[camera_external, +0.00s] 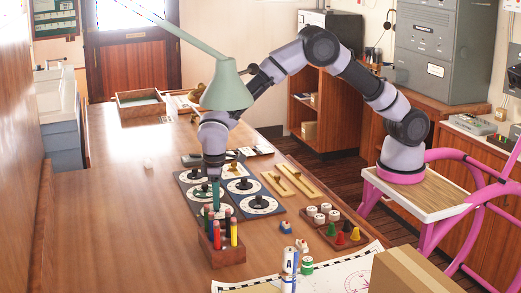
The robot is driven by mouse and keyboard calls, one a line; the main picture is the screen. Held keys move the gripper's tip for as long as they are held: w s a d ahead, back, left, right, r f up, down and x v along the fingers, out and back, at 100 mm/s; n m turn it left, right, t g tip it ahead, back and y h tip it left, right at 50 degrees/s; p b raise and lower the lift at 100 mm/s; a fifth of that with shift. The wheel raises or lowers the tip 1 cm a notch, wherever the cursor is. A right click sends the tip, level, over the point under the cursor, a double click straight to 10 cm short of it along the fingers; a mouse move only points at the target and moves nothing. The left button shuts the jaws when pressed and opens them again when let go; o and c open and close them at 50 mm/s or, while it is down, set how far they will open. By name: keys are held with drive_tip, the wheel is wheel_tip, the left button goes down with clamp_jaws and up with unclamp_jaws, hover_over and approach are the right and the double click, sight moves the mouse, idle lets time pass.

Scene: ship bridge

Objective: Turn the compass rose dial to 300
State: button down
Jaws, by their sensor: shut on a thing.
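Several white round dials with black knobs sit on dark square plates in two columns on the wooden table. Clear ones are the front right dial (258,205) and the middle right dial (243,187). I cannot read their markings, so I cannot tell which is the compass rose. My gripper (215,203) points straight down over the left column, towards its front dial. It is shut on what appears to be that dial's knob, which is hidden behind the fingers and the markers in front. The dial's reading cannot be seen.
A wooden holder (221,252) with coloured markers stands just in front of my gripper. A green lamp (227,90) hangs close to my forearm. The table's left side is mostly clear.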

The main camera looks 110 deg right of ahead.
drive_tip(key=n, duration=1.2)
idle(0.6)
drive_tip(key=c, duration=0.6)
unclamp_jaws()
drive_tip(key=shift+c, duration=0.2)
wheel_tip(320, 180, up, 11)
